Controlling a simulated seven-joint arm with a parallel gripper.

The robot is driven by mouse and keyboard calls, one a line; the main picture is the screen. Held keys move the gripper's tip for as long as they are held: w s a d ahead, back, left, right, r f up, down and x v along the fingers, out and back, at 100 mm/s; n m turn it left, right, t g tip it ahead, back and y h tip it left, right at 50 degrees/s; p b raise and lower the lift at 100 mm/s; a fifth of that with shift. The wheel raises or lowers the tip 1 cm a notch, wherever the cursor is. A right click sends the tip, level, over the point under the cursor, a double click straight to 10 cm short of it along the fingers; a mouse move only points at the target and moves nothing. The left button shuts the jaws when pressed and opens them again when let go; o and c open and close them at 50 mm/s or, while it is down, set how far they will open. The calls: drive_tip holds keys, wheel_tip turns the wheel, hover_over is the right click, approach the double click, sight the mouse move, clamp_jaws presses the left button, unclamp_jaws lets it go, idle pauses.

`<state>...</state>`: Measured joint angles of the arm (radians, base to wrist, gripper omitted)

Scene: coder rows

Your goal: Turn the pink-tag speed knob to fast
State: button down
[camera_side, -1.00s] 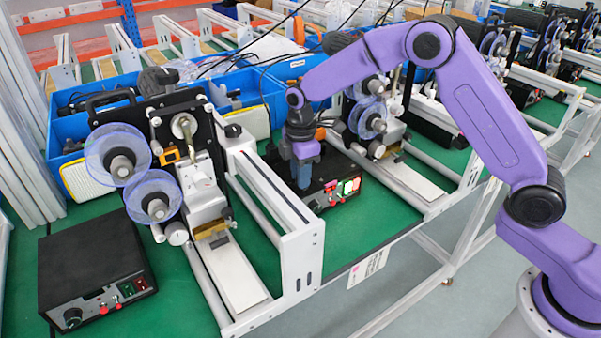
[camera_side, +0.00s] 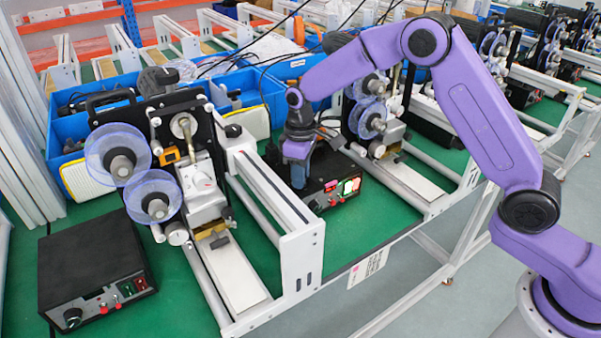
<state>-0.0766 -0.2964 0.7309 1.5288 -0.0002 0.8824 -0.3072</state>
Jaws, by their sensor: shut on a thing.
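The black control box (camera_side: 347,168) at the middle right has a lit red and white-green display and red buttons on its front. My gripper (camera_side: 299,184) points down at the left front of this box. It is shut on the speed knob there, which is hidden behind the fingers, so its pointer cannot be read.
A second black control box (camera_side: 92,265) with its own knob (camera_side: 73,317) stands at the front left. A white metal frame (camera_side: 301,262) stands between the two boxes. Reels with clear blue discs (camera_side: 117,153) stand behind the left box.

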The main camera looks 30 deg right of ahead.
drive_tip(key=shift+m, duration=0.3)
drive_tip(key=c, duration=0.9)
unclamp_jaws()
wheel_tip(320, 180, up, 18)
drive_tip(key=shift+f, duration=0.25)
